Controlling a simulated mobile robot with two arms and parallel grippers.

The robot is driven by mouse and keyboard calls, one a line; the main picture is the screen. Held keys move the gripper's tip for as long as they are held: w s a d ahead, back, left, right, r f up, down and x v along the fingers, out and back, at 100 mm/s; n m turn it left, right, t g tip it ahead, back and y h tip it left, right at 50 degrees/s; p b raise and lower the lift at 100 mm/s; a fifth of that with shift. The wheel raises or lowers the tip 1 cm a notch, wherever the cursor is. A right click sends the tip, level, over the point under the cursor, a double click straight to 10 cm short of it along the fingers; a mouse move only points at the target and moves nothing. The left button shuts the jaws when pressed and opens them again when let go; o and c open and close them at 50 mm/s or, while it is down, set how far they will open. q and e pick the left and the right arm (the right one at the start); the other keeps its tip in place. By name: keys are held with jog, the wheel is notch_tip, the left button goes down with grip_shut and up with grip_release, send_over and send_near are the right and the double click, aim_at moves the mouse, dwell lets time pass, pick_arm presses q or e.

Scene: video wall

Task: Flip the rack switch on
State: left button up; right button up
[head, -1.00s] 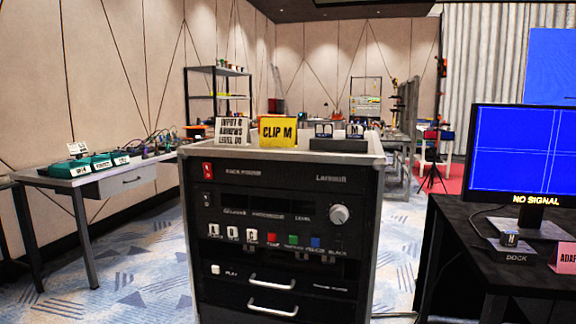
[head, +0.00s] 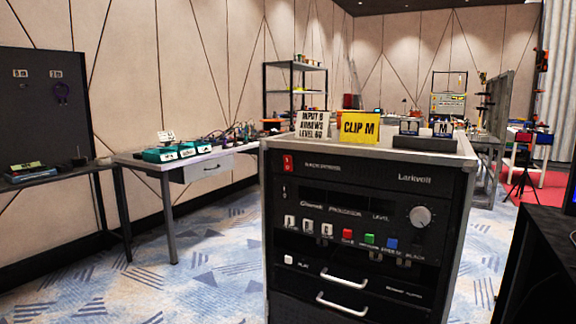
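The rack (head: 452,235) is a black-fronted cabinet with grey edges, standing right of centre in the head view. Its red rack switch (head: 288,164) is at the upper left of the top panel, beside small white lettering. I cannot tell from this distance which way the switch is set. Below it are a round silver knob (head: 420,216), white buttons, and red, green and blue buttons. Neither of my grippers is in view.
A white card and a yellow "CLIP M" card (head: 360,127) stand on the rack top. A table with teal boxes (head: 170,153) is at left, a dark bench (head: 60,175) at far left. A black desk (head: 540,265) is close at right. Patterned carpet (head: 205,265) is clear left of the rack.

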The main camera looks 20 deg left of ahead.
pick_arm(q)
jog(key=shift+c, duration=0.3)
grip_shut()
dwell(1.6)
